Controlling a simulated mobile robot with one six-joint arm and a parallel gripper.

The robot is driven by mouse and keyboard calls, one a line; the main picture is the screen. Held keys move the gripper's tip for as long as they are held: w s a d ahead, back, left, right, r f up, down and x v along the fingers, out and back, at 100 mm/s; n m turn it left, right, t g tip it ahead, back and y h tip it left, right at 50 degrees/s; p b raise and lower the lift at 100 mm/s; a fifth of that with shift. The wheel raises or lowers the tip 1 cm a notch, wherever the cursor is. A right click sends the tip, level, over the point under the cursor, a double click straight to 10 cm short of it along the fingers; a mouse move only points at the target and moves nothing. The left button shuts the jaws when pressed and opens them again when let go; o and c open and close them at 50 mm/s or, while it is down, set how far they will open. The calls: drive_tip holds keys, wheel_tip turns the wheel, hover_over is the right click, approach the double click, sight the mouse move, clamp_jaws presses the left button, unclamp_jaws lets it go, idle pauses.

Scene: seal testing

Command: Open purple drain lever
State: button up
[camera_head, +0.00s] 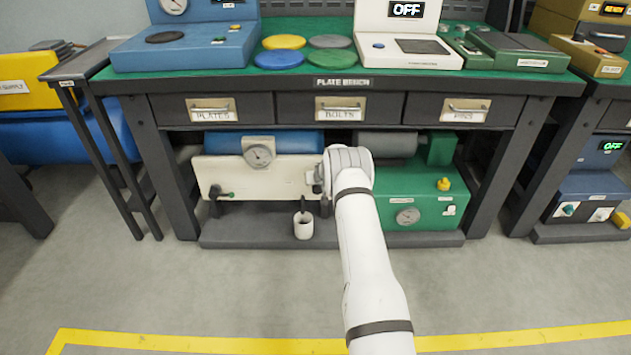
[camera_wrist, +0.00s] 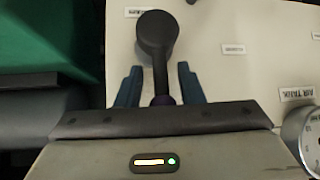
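A dark lever with a rounded grey-black end (camera_wrist: 156,36) shows in the wrist view. Its stem has a faint purple tint (camera_wrist: 164,99) low down, close to my gripper's body. My gripper (camera_wrist: 159,84) is open, with one blue-grey finger on each side of the stem and visible gaps between. The lever stands in front of a cream panel (camera_wrist: 215,75). In the head view my gripper (camera_head: 321,180) is at the right end of the cream air tank panel (camera_head: 228,178) under the bench, and my wrist hides much of that spot.
A gauge (camera_head: 258,154) sits on the panel's top edge. A green unit (camera_head: 420,192) stands close on the right. A white cup (camera_head: 303,227) is on the low shelf below. The bench drawers (camera_head: 340,108) are above. The floor in front is clear.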

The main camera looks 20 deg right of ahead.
drive_tip(key=shift+s+f, duration=0.1)
drive_tip(key=shift+s+a+r+b, duration=0.1)
drive_tip(key=shift+s+r+b, duration=0.35)
drive_tip(key=shift+b, duration=0.4)
drive_tip(key=b+v, duration=0.2)
drive_tip(key=v, duration=0.4)
drive_tip(key=shift+r, duration=0.25)
drive_tip(key=shift+s, duration=0.1)
